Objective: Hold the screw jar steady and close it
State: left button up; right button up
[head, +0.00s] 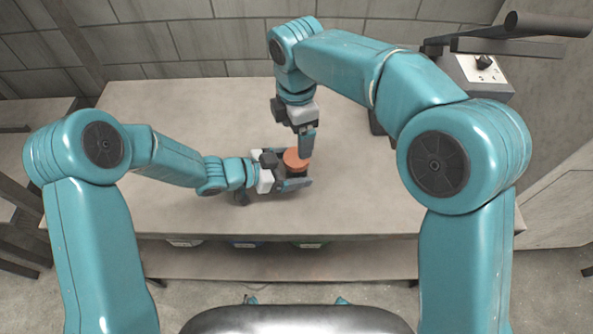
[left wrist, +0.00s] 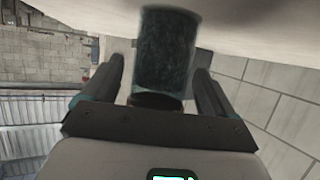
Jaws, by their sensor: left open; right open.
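The screw jar is a dark teal cylinder (left wrist: 167,52) standing on the table, seen upside down in the left wrist view. Its round orange lid (head: 296,157) sits on top in the head view and shows as a dark brown disc at the jar's lower end in the left wrist view (left wrist: 157,102). I cannot tell how tightly it is screwed. My left gripper (head: 298,174) is open, its fingers on either side of the jar with gaps visible. My right gripper (head: 307,143) is open, pointing down just above or beside the lid; its contact cannot be told.
The table (head: 180,110) is bare to the left and right of the jar. A grey machine with a knob (head: 483,65) stands at the back right. Labelled bins (head: 245,245) sit below the table's front edge. A block wall closes the back.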

aim_at(296, 157)
pick_arm(q)
jog(key=shift+w+d+f, duration=0.1)
jog(key=shift+d, duration=0.3)
grip_shut()
pick_arm(e)
jog(key=shift+f, duration=3.95)
jog(key=c, duration=1.1)
jog(key=o, duration=1.2)
jog(key=shift+c, duration=0.2)
